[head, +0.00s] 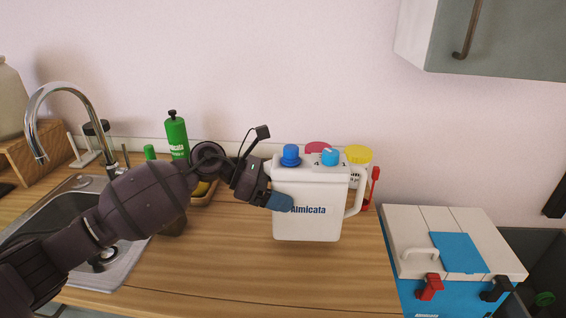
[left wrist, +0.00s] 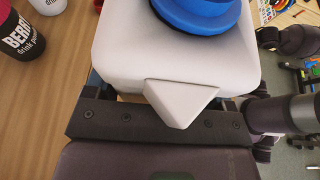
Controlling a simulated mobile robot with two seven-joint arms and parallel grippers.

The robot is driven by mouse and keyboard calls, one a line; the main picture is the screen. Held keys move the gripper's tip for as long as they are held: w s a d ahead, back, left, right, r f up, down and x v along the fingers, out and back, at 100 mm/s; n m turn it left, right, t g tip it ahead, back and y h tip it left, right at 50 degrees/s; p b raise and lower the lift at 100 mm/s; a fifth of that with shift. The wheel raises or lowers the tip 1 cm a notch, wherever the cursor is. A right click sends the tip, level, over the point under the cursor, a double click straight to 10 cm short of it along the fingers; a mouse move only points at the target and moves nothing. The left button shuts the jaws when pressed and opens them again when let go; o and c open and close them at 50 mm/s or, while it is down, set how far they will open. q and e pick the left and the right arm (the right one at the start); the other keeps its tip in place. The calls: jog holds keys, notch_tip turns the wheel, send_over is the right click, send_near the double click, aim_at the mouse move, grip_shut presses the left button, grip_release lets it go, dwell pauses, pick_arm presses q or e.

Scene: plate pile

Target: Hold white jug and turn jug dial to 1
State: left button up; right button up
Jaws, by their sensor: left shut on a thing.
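The white jug (head: 310,228) with "Almicata" lettering is upright over the wooden counter; I cannot tell whether its base touches the wood. It has a blue cap (head: 291,155) at the top left and a blue dial (head: 330,157) at the top right, by the handle (head: 358,190). The dial's setting is too small to read. My left gripper (head: 280,201) is shut on the jug's left side, with one blue finger across its front. In the left wrist view, the jug's white body (left wrist: 185,75) and blue cap (left wrist: 205,12) fill the middle. My right gripper does not show clearly.
Containers with red (head: 318,148) and yellow (head: 357,154) lids stand behind the jug. A green bottle (head: 177,137) and the sink (head: 120,265) are left. A white and blue cooler box (head: 410,228) is right. A wall cabinet (head: 500,45) hangs upper right. The counter front (head: 230,270) is clear.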

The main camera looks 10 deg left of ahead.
pick_arm(q)
jog(key=shift+f+b, duration=0.4)
jog(key=shift+f, duration=1.15)
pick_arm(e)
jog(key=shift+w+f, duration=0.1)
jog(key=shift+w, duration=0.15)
pick_arm(q)
jog(key=shift+f, duration=0.2)
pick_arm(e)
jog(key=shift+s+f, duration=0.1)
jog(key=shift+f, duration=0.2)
